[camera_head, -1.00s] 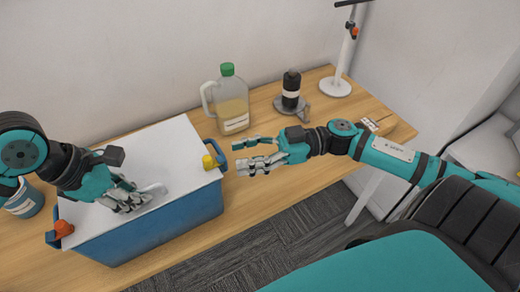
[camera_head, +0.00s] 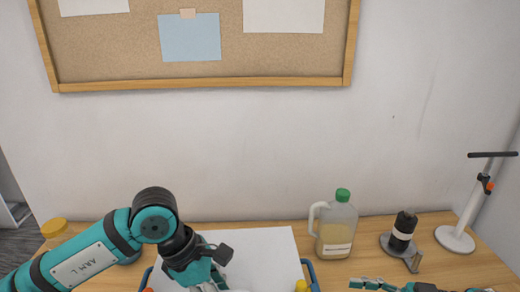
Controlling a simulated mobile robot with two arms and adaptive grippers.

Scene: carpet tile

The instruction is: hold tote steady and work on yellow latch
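The tote shows its white lid (camera_head: 270,252) and part of its blue handle (camera_head: 312,270) at the bottom of the head view; its body is below the frame. The yellow latch (camera_head: 302,286) peeks up at the tote's right side. An orange latch (camera_head: 148,290) barely shows at the left. My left gripper (camera_head: 215,286) is over the lid, its fingers mostly cut off by the bottom edge, so contact and opening are unclear. My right gripper (camera_head: 368,283) is right of the yellow latch and apart from it, only its upper part in view.
A jug with a green cap (camera_head: 336,228) stands behind the tote's right side. A corkboard (camera_head: 120,50) hangs on the wall.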

